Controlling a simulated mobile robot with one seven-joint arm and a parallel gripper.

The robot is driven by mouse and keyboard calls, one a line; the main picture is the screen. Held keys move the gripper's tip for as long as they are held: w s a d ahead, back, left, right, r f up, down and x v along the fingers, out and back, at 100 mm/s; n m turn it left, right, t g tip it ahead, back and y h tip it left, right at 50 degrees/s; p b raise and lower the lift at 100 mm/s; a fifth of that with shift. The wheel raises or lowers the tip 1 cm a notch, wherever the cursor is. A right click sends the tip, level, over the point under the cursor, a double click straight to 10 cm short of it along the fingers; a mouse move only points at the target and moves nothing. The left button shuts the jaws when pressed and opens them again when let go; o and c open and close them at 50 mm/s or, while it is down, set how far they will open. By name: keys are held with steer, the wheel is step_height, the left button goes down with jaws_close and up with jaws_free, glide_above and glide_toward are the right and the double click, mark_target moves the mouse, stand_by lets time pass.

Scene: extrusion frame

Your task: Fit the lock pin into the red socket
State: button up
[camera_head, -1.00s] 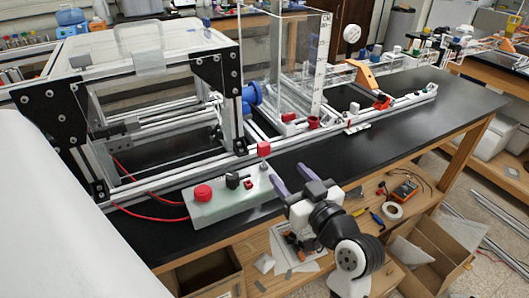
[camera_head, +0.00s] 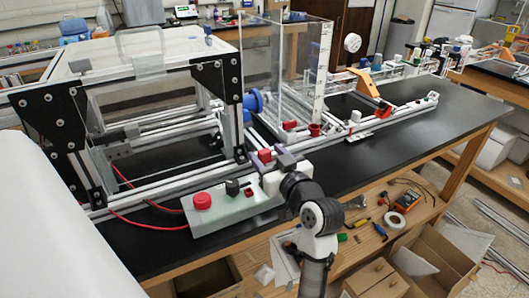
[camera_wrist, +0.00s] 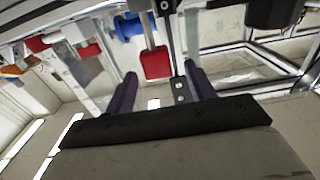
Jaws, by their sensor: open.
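A red-topped pin (camera_head: 264,154), which looks like the lock pin, stands on the frame's front rail. In the wrist view its red block (camera_wrist: 157,63) shows at the end of a grey rod. My gripper (camera_head: 266,156) is open, with its purple fingers around or just short of the red block; I cannot tell whether they touch it. The fingers also show in the wrist view (camera_wrist: 161,72), one on each side of the block. A red cup-shaped part (camera_head: 314,130), possibly the red socket, sits farther right by the clear box.
A control box (camera_head: 222,212) with a red button stands in front of the frame, left of my gripper. A clear box (camera_head: 300,75) rises behind the rail. An orange bracket (camera_head: 367,82) is farther right. The black bench top (camera_head: 400,140) is clear at right.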

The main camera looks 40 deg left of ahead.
steer(key=shift+x, duration=1.1)
steer(key=c, duration=1.1)
steer(key=shift+o, duration=0.2)
steer(key=shift+r, duration=0.1)
